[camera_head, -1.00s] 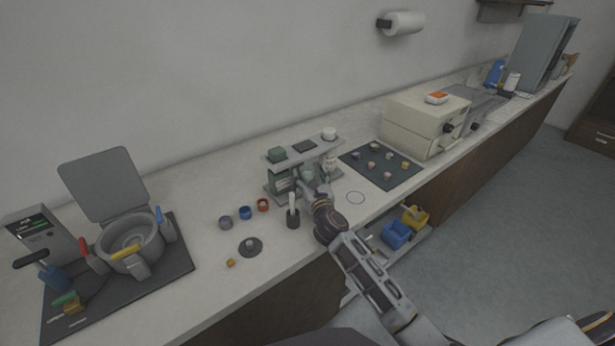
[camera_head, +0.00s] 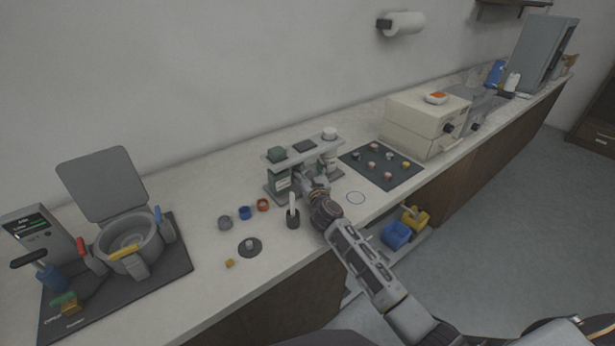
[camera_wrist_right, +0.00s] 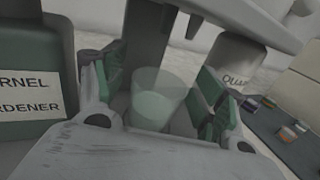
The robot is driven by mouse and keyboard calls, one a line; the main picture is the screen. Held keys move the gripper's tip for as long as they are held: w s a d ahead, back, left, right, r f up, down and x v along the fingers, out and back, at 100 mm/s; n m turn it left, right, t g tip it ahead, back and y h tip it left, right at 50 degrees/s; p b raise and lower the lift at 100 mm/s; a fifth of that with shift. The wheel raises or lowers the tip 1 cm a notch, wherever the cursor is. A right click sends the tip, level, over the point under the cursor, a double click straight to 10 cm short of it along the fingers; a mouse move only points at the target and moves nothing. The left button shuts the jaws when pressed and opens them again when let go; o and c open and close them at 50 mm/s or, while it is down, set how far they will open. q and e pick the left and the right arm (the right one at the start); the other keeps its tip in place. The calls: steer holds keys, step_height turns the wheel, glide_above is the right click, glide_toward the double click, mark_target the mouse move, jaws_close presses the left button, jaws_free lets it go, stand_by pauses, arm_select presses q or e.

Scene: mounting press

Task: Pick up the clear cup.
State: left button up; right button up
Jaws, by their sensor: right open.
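The clear cup (camera_wrist_right: 158,95) shows in the right wrist view as a see-through, slightly tapered cup with a pale green tint. It stands between the open fingers of my right gripper (camera_wrist_right: 160,100); whether the fingers touch it I cannot tell. In the head view my right gripper (camera_head: 308,182) is in front of the two-level dispenser stand (camera_head: 290,155), low near the counter, and hides the cup. My left gripper does not show.
A green labelled bottle (camera_wrist_right: 30,80) stands left of my right gripper and a pale bottle (camera_wrist_right: 236,65) to its right. A dark holder with a white stick (camera_head: 293,220) is close by my wrist. A dark mat (camera_head: 400,178) with several small samples lies to the right.

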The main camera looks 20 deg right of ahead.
steer(key=c, duration=1.2)
steer(key=shift+o, duration=0.2)
steer(key=shift+r, duration=0.1)
